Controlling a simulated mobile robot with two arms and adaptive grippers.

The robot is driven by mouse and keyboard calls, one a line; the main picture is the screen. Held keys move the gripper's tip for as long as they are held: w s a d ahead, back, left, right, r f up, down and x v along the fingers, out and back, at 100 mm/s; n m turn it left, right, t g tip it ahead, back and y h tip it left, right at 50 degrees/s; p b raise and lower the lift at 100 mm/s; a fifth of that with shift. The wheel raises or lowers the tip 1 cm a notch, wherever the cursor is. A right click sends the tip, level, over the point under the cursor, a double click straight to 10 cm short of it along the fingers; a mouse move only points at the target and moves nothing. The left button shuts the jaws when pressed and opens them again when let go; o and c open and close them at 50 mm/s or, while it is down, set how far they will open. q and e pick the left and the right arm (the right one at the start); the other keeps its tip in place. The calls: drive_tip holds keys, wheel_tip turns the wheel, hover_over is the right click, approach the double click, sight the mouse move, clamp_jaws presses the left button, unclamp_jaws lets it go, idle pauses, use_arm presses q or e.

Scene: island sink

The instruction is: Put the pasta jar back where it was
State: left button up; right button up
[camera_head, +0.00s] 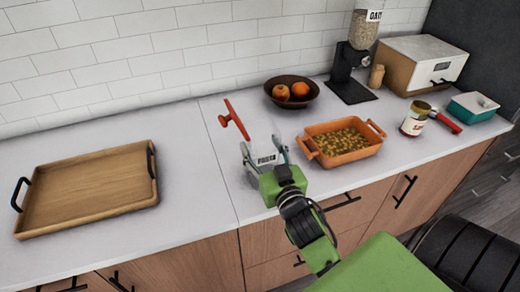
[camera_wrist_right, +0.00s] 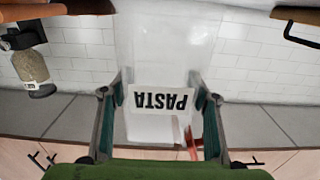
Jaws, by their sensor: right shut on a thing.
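The pasta jar (camera_head: 262,157) is pale and see-through, with a white PASTA label. In the head view it is over the counter, left of the orange dish, and I cannot tell whether its base touches the counter. My right gripper (camera_head: 265,152) is shut on it, with one finger on each side. In the right wrist view the jar (camera_wrist_right: 165,55) fills the middle, its label upside down between the fingers of my right gripper (camera_wrist_right: 160,105). My left gripper is not in view.
A red-handled item (camera_head: 233,118) is just behind the jar. The orange dish (camera_head: 343,155) of pasta-like pieces is right of it, a fruit bowl (camera_head: 291,101) behind. A wooden tray (camera_head: 85,185) lies left. A dispenser (camera_head: 352,70), bread box (camera_head: 425,60) and sauce jar (camera_head: 413,122) stand right.

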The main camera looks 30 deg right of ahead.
drive_tip(key=shift+s+a+r, duration=0.1)
drive_tip(key=shift+s+r, duration=0.1)
drive_tip(key=shift+s, duration=0.05)
drive_tip(key=shift+f, duration=0.1)
drive_tip(key=o, duration=1.6)
drive_tip(key=shift+f, duration=0.2)
drive_tip(key=shift+c, duration=0.2)
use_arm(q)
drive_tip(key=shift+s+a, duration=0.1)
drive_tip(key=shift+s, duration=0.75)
